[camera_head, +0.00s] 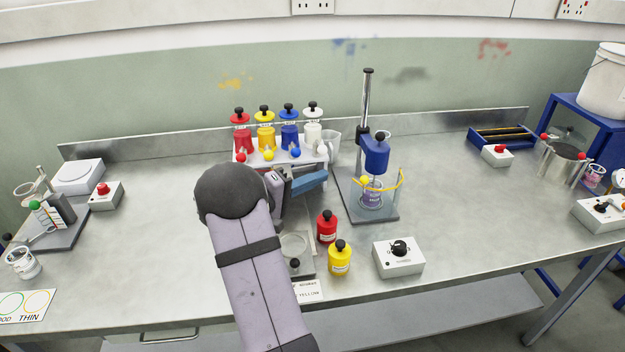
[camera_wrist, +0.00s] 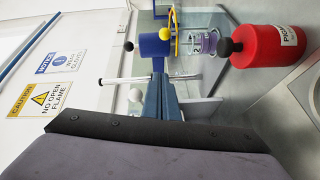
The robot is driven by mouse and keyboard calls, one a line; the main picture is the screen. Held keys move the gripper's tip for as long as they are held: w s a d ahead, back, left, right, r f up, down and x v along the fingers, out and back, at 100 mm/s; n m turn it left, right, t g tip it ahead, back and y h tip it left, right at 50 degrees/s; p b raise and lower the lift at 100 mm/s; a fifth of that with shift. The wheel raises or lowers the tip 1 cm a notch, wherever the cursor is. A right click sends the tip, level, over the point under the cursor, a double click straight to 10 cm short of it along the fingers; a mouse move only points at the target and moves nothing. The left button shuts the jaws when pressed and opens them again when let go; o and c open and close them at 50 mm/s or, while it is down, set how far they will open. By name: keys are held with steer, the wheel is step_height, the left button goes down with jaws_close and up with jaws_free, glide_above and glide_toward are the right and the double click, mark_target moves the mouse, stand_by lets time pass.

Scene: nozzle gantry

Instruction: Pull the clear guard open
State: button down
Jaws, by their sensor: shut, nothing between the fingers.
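A yellow knob (camera_head: 365,181) sits at the left end of the rim. My gripper (camera_head: 325,177) is shut and empty, left of the guard and apart from it. In the wrist view its blue fingers (camera_wrist: 160,85) point toward the mixer, and the guard's yellow rim (camera_wrist: 175,32) shows beyond them. The wrist view is turned on its side. My arm hides part of the bench.
A rack (camera_head: 322,150) with several coloured bottles stands behind my gripper. A red bottle (camera_head: 326,226) and a yellow bottle (camera_head: 339,258) stand in front of the mixer base (camera_head: 388,218). A control box (camera_head: 398,257) with a black knob is at front right.

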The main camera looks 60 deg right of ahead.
steer(key=s+d+f+p, duration=0.1)
steer(key=s+d+p, duration=0.1)
steer(key=s+d, duration=0.4)
stand_by(0.3)
stand_by(0.4)
steer(key=s+a+n+t+p, duration=0.2)
steer(key=s+p, duration=0.1)
steer(key=s, duration=0.9)
steer(key=s+d+b, duration=0.2)
steer(key=s+d, duration=0.5)
steer(key=s, duration=0.3)
steer(key=shift+s+h, duration=0.3)
steer(key=shift+s, duration=0.05)
